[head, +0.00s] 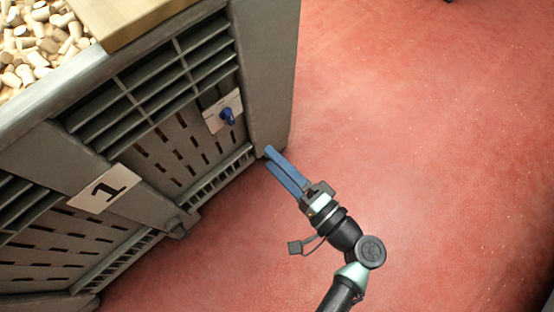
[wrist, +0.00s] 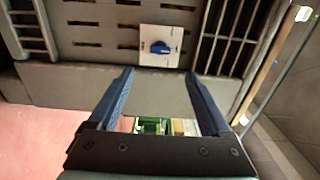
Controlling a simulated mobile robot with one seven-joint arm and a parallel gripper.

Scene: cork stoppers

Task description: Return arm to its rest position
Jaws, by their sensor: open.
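My gripper (head: 277,169) has two blue fingers and is at the lower right corner of a grey crate (head: 270,85) in the head view. In the wrist view my gripper (wrist: 160,95) is open, its fingers apart with nothing between them. A white plate with a blue knob (head: 228,116) is on the crate's side, up and left of my fingers. The knob also shows in the wrist view (wrist: 160,47), beyond the fingertips. I cannot tell whether a fingertip touches the crate.
Many cork stoppers (head: 35,45) fill the crate's top at the upper left, beside a wooden board (head: 125,18). The red floor (head: 440,150) on the right is clear.

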